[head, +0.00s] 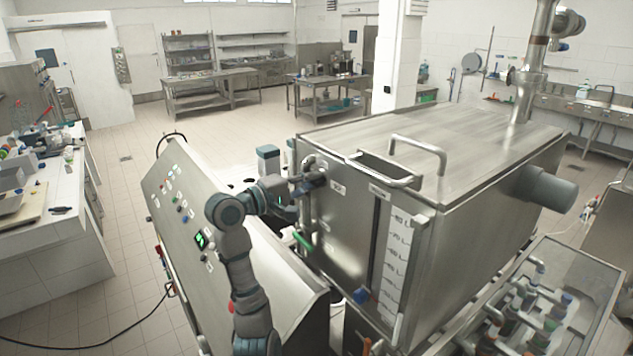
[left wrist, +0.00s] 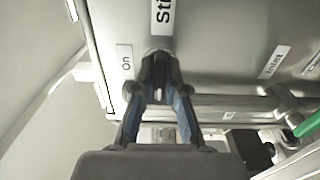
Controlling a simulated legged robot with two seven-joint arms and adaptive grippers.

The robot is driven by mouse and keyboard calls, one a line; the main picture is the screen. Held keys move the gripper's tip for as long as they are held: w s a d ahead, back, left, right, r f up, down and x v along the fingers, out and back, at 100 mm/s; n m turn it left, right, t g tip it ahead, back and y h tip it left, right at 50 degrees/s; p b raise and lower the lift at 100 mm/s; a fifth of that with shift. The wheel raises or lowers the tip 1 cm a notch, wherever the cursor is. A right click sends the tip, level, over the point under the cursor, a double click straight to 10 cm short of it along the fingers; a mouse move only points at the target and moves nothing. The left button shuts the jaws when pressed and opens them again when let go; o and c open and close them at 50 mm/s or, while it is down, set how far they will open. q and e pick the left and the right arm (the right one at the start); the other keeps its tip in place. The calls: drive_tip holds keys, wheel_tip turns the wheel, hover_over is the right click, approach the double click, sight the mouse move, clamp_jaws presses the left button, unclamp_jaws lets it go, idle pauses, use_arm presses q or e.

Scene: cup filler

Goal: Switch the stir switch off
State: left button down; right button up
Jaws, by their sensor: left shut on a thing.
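My left gripper (head: 308,181) reaches to the upper left part of the steel tank's front (head: 335,225). In the left wrist view the fingers of my left gripper (left wrist: 158,88) are shut on the small dark stir switch (left wrist: 159,64). The "Sti…" label (left wrist: 162,16) is just above the switch and cut off by the frame's top edge. The "On" label (left wrist: 125,58) is to the left of the switch. The fingers hide much of the switch, so its exact setting is hard to tell. My right gripper is in neither view.
A sloped control panel (head: 180,200) with buttons stands left of the tank. Valves (head: 530,300) stand at the lower right.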

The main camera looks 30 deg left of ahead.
use_arm(q)
drive_tip(key=shift+a+f, duration=0.15)
drive_tip(key=c, duration=1.4)
unclamp_jaws()
drive_tip(key=shift+a, duration=0.1)
drive_tip(key=shift+o, duration=1)
drive_tip(key=shift+s+a, duration=0.3)
drive_tip(key=v, duration=1.2)
